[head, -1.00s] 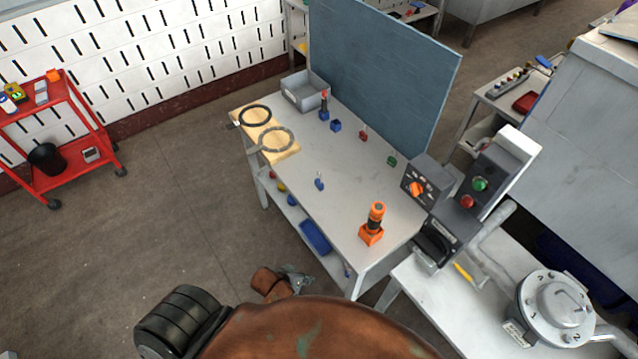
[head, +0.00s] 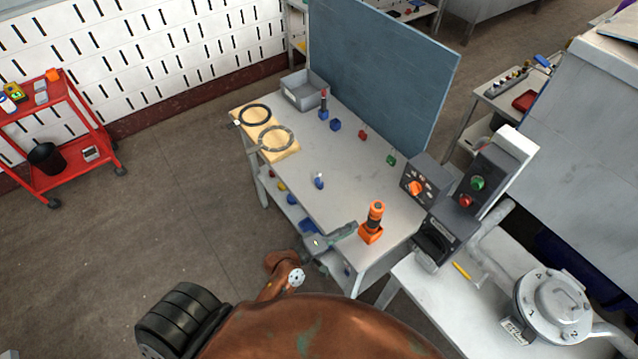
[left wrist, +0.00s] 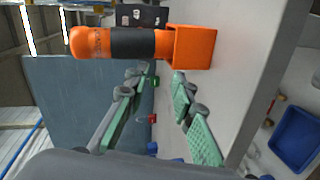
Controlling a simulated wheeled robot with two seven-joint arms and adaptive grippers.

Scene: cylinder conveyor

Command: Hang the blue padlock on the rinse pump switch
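A small blue padlock (head: 319,183) with a pale shackle stands upright on the grey table, left of an orange and black torch-like object (head: 372,222). A dark switch box with an orange rotary knob (head: 415,188) stands at the table's right end; I cannot read which switch is the rinse pump's. My left gripper (head: 342,234) is at the table's front edge, close to the orange object and apart from the padlock. In the left wrist view its green-padded fingers (left wrist: 160,82) are spread with nothing between them, and the orange object (left wrist: 140,43) lies beyond their tips. My right gripper is not seen.
Red (head: 363,135), green (head: 391,160) and blue (head: 335,125) small items stand farther back. Two rings lie on a wooden board (head: 282,155) at the left. A blue panel (head: 385,75) closes the back. A button box (head: 479,183) stands at right. Mid-table is mostly clear.

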